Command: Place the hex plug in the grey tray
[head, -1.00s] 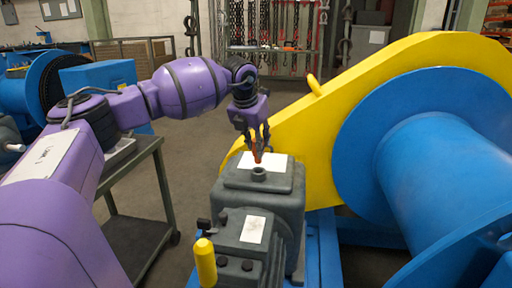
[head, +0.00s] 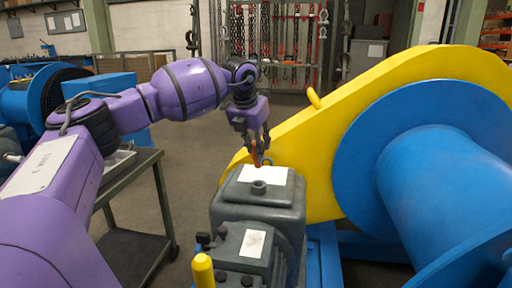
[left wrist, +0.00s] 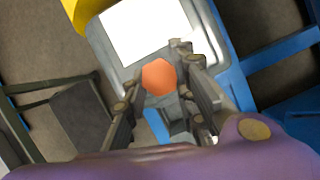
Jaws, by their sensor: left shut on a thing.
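The orange hex plug (head: 257,160) is held in my left gripper (head: 261,153), above the round port (head: 259,187) on top of the grey gearbox. In the left wrist view, the plug's hexagonal orange face (left wrist: 159,77) shows between the two fingers (left wrist: 158,100), over the gearbox top. The grey tray (head: 119,160) appears to lie on the cart at the left, partly hidden behind my left arm. My right gripper is not in view.
The dark cart (head: 150,160) stands left of the gearbox (head: 285,215), with open floor between. A yellow guard (head: 385,105) and a large blue drum (head: 440,185) stand at the right. A yellow-capped post (head: 203,270) rises in front.

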